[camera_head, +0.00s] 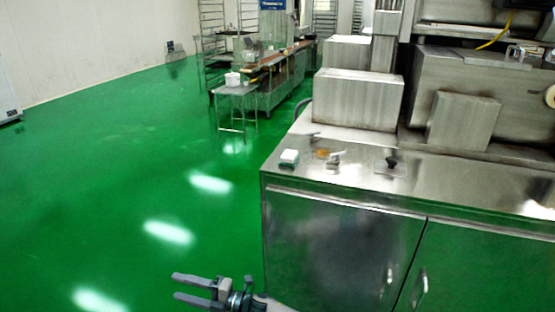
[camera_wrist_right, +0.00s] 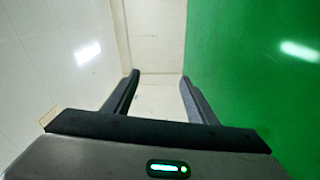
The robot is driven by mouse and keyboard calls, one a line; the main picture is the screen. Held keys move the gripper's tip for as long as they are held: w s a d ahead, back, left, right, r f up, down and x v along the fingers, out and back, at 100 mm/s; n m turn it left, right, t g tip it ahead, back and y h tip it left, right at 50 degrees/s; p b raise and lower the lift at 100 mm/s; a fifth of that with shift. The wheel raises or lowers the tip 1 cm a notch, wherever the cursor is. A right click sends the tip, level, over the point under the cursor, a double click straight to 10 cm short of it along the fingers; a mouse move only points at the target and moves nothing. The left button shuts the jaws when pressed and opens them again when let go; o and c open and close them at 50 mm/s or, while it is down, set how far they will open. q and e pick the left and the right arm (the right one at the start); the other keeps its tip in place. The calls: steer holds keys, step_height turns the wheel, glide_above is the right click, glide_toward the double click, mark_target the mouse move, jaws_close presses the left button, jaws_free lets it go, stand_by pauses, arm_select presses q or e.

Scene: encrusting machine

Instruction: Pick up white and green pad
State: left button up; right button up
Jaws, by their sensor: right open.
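The white and green pad (camera_head: 289,157) lies on the steel counter (camera_head: 275,176), near its left end and close to the front edge. Its white side shows on top with green below. My right gripper (camera_head: 180,287) is low at the bottom of the head view, over the green floor, well below and left of the pad. Its two fingers are apart with nothing between them. The right wrist view shows the same open, empty gripper (camera_wrist_right: 158,76); the pad is not in that view. My left gripper is not in view.
Right of the pad, a small orange-and-grey item (camera_head: 328,156) and a black-knobbed piece (camera_head: 391,163) lie on the counter. Steel machine housings (camera_head: 357,99) stand behind. Cabinet doors (camera_head: 340,243) front the counter. The green floor at left is clear; a small table (camera_head: 236,90) stands farther back.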

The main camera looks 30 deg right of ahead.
steer(key=s+a+r+n+g, duration=0.1)
steer(key=a+r+n+g, duration=0.1)
steer(key=r+n+g, duration=0.85)
steer(key=s+a+r+n+g, duration=0.15)
steer(key=r+n+g, duration=0.25)
steer(key=r+n, duration=1.25)
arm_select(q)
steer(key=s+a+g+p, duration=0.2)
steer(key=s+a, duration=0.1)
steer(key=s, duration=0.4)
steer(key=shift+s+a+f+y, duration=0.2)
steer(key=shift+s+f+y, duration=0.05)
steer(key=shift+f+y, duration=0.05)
arm_select(e)
steer(key=s+d+r+n+t+h, duration=0.1)
steer(key=d+r+n+h, duration=0.3)
steer(key=d+r+h, duration=0.4)
steer(key=s+d+r+n+t+h, duration=0.2)
steer(key=d+r+n+h, duration=0.3)
steer(key=d+r, duration=1.3)
steer(key=d+t+h, duration=0.1)
steer(key=d+h, duration=0.3)
steer(key=d, duration=0.3)
steer(key=shift+r+n, duration=0.3)
steer(key=shift+r, duration=0.1)
steer(key=shift+f+t, duration=0.15)
steer(key=shift+t, duration=0.1)
